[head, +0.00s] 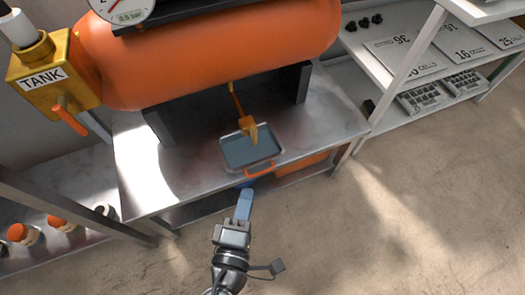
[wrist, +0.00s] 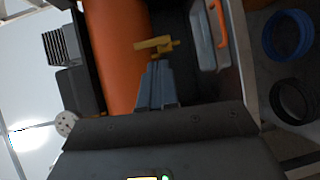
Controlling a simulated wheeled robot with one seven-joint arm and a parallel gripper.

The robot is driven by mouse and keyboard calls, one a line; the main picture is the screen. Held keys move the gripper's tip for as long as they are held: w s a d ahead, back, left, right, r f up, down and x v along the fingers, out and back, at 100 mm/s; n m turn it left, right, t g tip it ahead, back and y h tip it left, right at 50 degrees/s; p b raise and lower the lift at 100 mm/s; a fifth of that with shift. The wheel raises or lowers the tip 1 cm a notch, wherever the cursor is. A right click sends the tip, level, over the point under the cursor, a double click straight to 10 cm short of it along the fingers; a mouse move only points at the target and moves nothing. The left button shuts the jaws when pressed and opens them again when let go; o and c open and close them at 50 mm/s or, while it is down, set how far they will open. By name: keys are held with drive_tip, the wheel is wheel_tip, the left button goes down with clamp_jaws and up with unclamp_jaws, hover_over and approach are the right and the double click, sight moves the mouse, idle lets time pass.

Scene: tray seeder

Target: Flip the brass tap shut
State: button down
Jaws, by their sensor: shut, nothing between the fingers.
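The brass tap (head: 247,128) sits on a thin pipe under the orange tank (head: 210,45), above a grey drip tray (head: 235,165) with an orange handle. In the wrist view the tap (wrist: 155,44) shows a yellow lever lying across the picture, beside the tank (wrist: 112,60); I cannot tell its exact valve position. My gripper (head: 246,192) is shut and empty, in front of the bench's front edge and apart from the tap. In the wrist view my fingertips (wrist: 158,66) point toward the tap, just below its lever in the picture.
A yellow box marked TANK (head: 45,72) with an orange lever stands at the left. Dark supports (head: 292,82) hold the tank on the metal bench (head: 335,110). Shelves with seed trays (head: 422,97) stand at right. A blue ring (wrist: 288,36) and black ring (wrist: 294,101) show in the wrist view.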

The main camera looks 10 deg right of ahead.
sight(255, 133)
drive_tip(key=shift+s+a+r+t+h, duration=0.15)
drive_tip(key=shift+a+r+t, duration=0.15)
drive_tip(key=shift+a+r, duration=0.25)
drive_tip(key=shift+s+a+r+t+h, duration=0.15)
drive_tip(key=shift+a+r+t, duration=0.2)
drive_tip(key=shift+a, duration=0.2)
drive_tip(key=shift+w, duration=0.1)
drive_tip(key=b+x, duration=0.1)
drive_tip(key=x, duration=1.3)
drive_tip(key=shift+f+b, duration=0.1)
drive_tip(key=shift+b, duration=0.3)
drive_tip(key=shift+w+d+m+g+p, duration=0.1)
drive_tip(key=shift+d+m+g+p, duration=0.15)
drive_tip(key=shift+m+g+p, duration=0.25)
drive_tip(key=d+m+g+y+p, duration=0.1)
drive_tip(key=m+y+p, duration=0.1)
drive_tip(key=m, duration=0.1)
drive_tip(key=w+d+f+m+g+y+p, duration=0.1)
drive_tip(key=d+m+g+y+p, duration=0.1)
drive_tip(key=m+p, duration=0.1)
drive_tip(key=d+m+g+y+p, duration=0.2)
drive_tip(key=m+y, duration=0.1)
drive_tip(key=shift+w+d+f+p, duration=0.15)
drive_tip(key=shift+w+p, duration=0.1)
drive_tip(key=shift+p, duration=0.05)
drive_tip(key=shift+f, duration=0.1)
